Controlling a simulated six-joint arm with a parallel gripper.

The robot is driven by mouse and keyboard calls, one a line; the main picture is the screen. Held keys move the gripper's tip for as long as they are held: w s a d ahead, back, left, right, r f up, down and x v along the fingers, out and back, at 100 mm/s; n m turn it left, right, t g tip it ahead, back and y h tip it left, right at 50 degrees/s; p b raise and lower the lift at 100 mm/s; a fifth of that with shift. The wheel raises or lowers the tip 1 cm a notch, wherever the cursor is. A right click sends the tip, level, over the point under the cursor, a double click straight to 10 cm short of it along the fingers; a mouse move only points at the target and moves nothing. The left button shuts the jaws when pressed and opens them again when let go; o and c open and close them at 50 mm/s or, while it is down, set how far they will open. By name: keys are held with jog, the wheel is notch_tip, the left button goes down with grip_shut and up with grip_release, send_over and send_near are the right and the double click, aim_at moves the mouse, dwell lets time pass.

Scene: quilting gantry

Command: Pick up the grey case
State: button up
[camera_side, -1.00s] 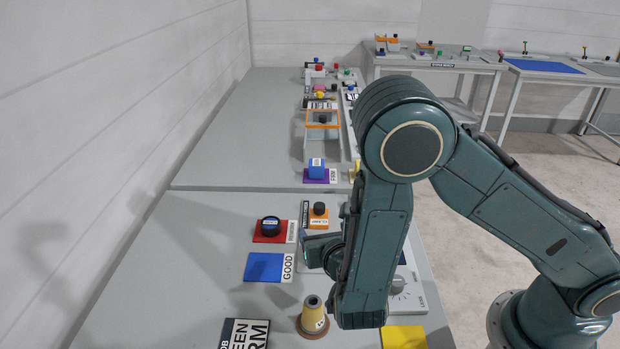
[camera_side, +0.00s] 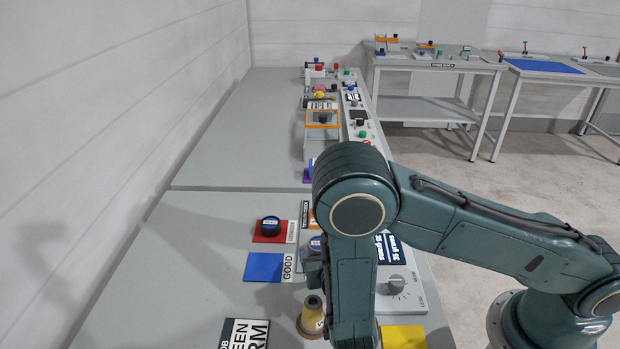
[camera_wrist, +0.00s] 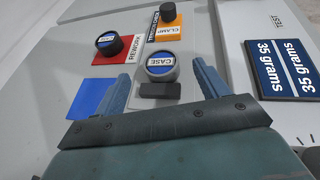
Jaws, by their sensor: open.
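The grey case (camera_wrist: 161,68) is a short round grey piece with a blue top marked CASE. It stands upright on a pale plate in the wrist view. It also shows in the side view (camera_side: 317,243), partly hidden by my arm. My gripper (camera_wrist: 164,84) is open and empty. Its two blue-grey fingers lie left and right of the case in the picture, with the case near the gap between their tips. I cannot tell how far above the case the tips are. In the side view my gripper (camera_side: 313,272) is largely hidden by my own wrist.
A blue GOOD plate (camera_side: 264,267) lies left. A tan cone (camera_side: 311,314) stands nearer the camera. A 35 grams sign (camera_wrist: 287,69) lies right.

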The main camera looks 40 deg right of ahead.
aim_at(321, 249)
jog(key=shift+f, duration=0.45)
jog(key=shift+x, duration=2.5)
jog(key=shift+c, duration=0.2)
jog(key=c, duration=1)
